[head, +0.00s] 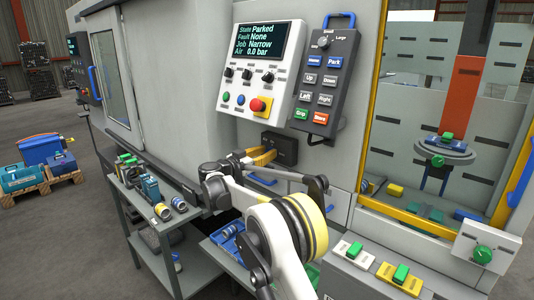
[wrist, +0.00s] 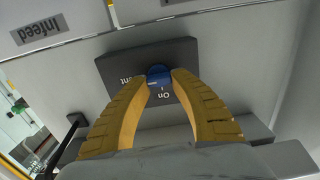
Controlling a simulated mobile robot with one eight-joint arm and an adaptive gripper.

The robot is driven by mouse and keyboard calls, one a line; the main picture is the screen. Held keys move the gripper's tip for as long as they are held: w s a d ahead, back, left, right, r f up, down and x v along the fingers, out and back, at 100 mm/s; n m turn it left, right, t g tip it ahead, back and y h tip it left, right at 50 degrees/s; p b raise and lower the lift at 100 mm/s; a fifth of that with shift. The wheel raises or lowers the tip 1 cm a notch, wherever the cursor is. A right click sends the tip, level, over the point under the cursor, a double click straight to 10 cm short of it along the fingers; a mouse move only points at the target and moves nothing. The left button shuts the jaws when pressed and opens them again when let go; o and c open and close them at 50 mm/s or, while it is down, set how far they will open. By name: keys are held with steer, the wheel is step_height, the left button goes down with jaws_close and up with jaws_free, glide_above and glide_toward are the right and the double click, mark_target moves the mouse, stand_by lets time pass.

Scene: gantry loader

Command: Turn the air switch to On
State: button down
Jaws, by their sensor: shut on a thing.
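The air switch is a blue knob (wrist: 158,76) on a dark box (wrist: 115,68) fixed to the machine's front. In the wrist view, which is upside down, the box carries the label "On" below the knob and a partly hidden label ending in "ent" to its left. My gripper (wrist: 159,82) has its two yellow fingers closed on the knob, one on each side. In the head view the gripper (head: 268,156) reaches the dark box (head: 286,149) under the control panel, and the knob is hidden. The knob's exact setting is hard to read. The panel display (head: 258,43) reads Air 0.0 bar.
The control panel (head: 234,92) with a red stop button and a dark pendant (head: 321,90) hang just above the gripper. A grey cart (head: 135,190) with tools stands left of the arm. A yellow-framed window (head: 369,100) is at the right.

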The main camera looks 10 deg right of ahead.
steer(key=n+p, duration=0.2)
steer(key=n, duration=0.1)
steer(key=shift+r+n, duration=0.15)
steer(key=shift+n, duration=0.25)
steer(key=n+p, duration=0.2)
steer(key=n, duration=0.2)
steer(key=shift+w+n, duration=0.15)
steer(key=shift+n, duration=0.15)
steer(key=n, duration=0.2)
steer(key=n+p, duration=0.1)
steer(key=n, duration=0.1)
steer(key=shift+f+n, duration=0.2)
steer(key=shift+n, duration=0.1)
steer(key=n+p, duration=0.1)
steer(key=n, duration=0.3)
steer(key=shift+a+f+n, duration=0.1)
steer(key=shift+f+n, duration=0.05)
steer(key=shift+n, duration=0.25)
steer(key=c, duration=1.1)
jaws_free()
steer(key=shift+o, duration=0.2)
